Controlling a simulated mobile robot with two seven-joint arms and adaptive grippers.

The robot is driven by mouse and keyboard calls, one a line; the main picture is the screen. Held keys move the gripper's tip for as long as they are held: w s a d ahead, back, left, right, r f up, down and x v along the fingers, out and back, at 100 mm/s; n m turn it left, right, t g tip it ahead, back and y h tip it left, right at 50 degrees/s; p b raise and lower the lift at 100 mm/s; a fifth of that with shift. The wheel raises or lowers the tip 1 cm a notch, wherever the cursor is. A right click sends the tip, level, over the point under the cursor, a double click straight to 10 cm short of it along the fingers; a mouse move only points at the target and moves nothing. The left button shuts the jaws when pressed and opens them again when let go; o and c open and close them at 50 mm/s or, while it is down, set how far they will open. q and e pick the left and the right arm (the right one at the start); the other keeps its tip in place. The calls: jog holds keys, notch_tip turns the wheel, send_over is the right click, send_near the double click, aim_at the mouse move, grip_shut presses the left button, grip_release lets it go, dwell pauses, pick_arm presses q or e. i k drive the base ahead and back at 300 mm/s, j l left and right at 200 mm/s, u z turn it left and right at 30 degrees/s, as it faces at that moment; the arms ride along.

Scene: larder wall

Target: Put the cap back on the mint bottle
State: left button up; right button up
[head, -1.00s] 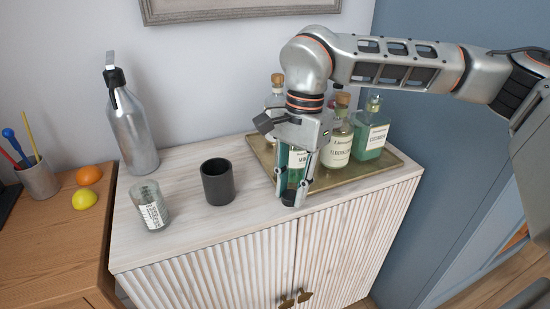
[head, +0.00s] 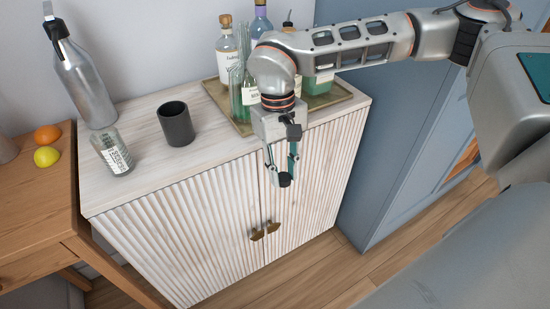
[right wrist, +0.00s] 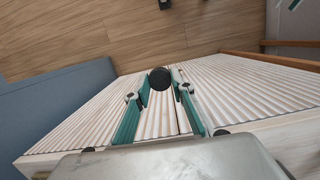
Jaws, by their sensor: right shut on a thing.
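My right gripper (head: 283,160) is shut on a small black cap (head: 285,180), held at its fingertips in front of the cabinet doors, off the worktop. In the right wrist view the cap (right wrist: 160,78) sits between the fingertips, with floor and ribbed doors behind it. A green glass bottle (head: 248,96) with a white label, seemingly the mint one, stands upright on the tray (head: 236,122) at its front left. My arm partly hides it, and its label is only partly readable. My left gripper is not in view.
Other bottles (head: 228,50) stand on the tray behind and beside the green one. A dark cup (head: 176,125), a labelled glass (head: 112,153) and a grey metal bottle (head: 85,85) stand to the left on the cabinet (head: 150,182).

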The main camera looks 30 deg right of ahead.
aim_at(244, 94)
jog(key=l+z, duration=0.35)
jog(key=l, duration=0.15)
jog(key=i+l+z, duration=0.15)
jog(key=l+z, duration=0.15)
jog(key=l, duration=0.15)
jog(key=i+l+z, duration=0.15)
jog(key=l+z, duration=0.2)
jog(key=l, duration=0.15)
